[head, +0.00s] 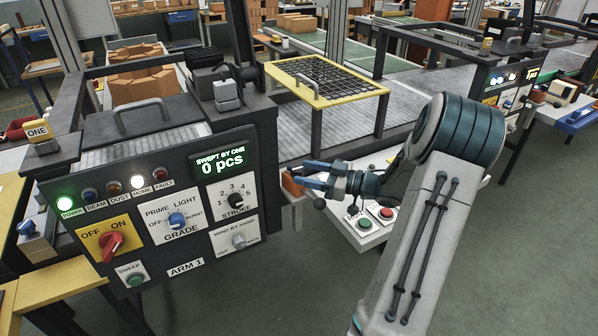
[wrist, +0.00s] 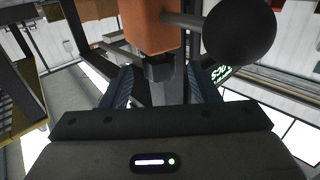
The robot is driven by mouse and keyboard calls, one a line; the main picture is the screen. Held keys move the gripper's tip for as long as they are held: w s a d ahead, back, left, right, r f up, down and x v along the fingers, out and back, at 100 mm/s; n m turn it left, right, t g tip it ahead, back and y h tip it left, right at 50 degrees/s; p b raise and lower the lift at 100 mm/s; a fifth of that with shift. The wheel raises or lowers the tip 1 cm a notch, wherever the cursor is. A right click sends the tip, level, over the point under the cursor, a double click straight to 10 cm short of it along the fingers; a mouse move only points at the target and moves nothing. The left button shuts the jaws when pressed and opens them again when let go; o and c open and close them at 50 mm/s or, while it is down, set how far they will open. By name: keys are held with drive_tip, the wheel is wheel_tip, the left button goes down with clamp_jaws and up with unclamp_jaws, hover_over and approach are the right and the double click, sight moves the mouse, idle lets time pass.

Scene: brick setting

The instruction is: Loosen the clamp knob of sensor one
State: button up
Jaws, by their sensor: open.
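My gripper (head: 309,173) is open, its blue fingers pointing left beside the near end of the machine in the head view. In the wrist view the gripper (wrist: 160,84) has nothing seen between its fingertips but a dark post behind. An orange block (wrist: 152,25), seemingly the sensor, is just beyond the fingers. A rod runs from it to a large black ball knob (wrist: 240,36), upper right of the fingers and apart from them. In the head view the orange block (head: 292,183) is partly hidden by the fingers, and the dark ball (head: 320,204) shows just below them.
The control panel (head: 178,215) marked ARM 1 stands left of my gripper; its display reads 0 pcs. A white box with green and red buttons (head: 372,216) is right below the gripper. A yellow-framed grille (head: 324,102) is behind. Open floor (head: 270,290) lies in front.

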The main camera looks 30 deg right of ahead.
drive_tip(key=v, duration=1)
drive_tip(key=shift+s+d, duration=0.2)
drive_tip(key=shift+s, duration=0.05)
